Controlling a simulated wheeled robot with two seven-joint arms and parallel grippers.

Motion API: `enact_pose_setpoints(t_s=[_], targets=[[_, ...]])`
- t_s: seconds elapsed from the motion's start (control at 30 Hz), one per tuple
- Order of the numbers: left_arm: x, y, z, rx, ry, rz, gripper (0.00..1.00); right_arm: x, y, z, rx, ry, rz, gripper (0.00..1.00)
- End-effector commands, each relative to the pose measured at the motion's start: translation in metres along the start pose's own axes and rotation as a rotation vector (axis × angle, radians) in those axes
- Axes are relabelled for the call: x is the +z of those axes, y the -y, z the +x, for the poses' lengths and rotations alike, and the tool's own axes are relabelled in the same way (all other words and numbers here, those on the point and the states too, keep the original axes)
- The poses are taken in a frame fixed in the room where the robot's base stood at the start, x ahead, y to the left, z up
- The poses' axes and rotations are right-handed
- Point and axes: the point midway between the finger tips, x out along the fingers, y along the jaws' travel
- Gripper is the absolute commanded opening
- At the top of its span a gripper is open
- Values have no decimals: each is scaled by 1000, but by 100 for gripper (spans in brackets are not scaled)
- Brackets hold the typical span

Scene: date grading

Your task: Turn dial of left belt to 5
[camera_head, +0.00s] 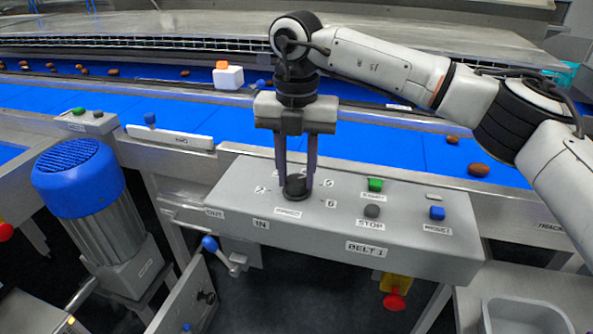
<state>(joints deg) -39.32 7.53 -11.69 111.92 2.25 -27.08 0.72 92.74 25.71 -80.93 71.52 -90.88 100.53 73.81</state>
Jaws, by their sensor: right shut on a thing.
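The black round dial (295,185) stands on the sloped grey control panel (235,200) labelled BELT 1. Printed numbers surround it, with a 2 on its left and a 6 on its right; others are small or hidden by the fingers. My right gripper (297,193) points straight down, its two dark fingers shut on the dial from either side. The dial's pointer cannot be made out. My left gripper is not in view.
A green button (375,184), a grey stop button (372,211) and a blue button (437,213) sit right of the dial. The blue belt (380,140) carrying dates runs behind. A blue-capped motor (80,180) stands left. A red knob (394,300) hangs below the panel.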

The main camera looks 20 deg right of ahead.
Motion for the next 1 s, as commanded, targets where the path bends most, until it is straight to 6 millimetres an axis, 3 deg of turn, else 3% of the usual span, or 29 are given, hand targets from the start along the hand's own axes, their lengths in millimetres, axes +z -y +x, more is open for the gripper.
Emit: enact_pose_setpoints(t_s=[0.03,0.07,0.17,0.43,0.57,1.0], targets=[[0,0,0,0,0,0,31,1,0,-1,2,2,0,8],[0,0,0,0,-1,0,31,1,0,-1,2,2,0,36],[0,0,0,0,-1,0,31,1,0,-1,2,2,0,49],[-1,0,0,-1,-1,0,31,0,0,-1,1,1,-1,49],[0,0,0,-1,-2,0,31,1,0,-10,1,3,-1,49],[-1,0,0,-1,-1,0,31,0,-1,-90,3,3,-1,49]])
